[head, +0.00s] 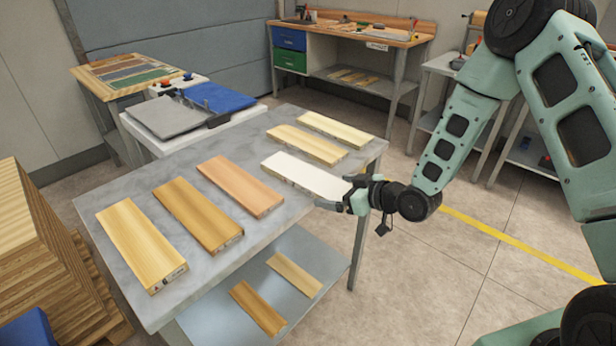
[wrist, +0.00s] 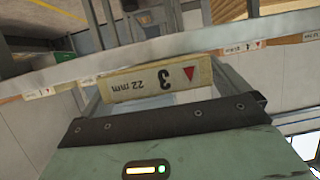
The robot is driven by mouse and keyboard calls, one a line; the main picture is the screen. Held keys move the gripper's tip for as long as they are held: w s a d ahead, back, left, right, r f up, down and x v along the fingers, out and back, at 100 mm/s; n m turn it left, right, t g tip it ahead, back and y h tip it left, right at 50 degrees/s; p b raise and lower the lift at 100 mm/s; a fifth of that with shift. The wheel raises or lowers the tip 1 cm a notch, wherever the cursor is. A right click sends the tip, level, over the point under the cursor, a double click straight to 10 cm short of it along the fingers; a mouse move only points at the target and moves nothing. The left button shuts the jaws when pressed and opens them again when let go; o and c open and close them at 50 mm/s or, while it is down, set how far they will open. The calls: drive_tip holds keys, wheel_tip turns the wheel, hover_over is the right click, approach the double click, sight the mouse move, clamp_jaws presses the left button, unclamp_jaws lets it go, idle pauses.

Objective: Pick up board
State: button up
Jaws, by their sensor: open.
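A white board (head: 305,176) lies flat on the grey table, its near end at the table's right edge. My gripper (head: 341,190) is at that near end, with its fingers spread. The label appears upside down. I cannot tell whether the fingers touch the board. The gripper hides part of the white board's near end in the head view.
Other boards lie on the grey table (head: 268,240): a yellow one (head: 140,243), a brown one (head: 198,214), a reddish one (head: 240,185) and two pale ones (head: 307,145) behind. Two boards lie on the lower shelf (head: 335,265). Stacked wood (head: 45,255) stands at left.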

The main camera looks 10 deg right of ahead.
drive_tip(key=c, duration=1.2)
drive_tip(key=shift+o, duration=0.2)
drive_tip(key=shift+r, duration=0.1)
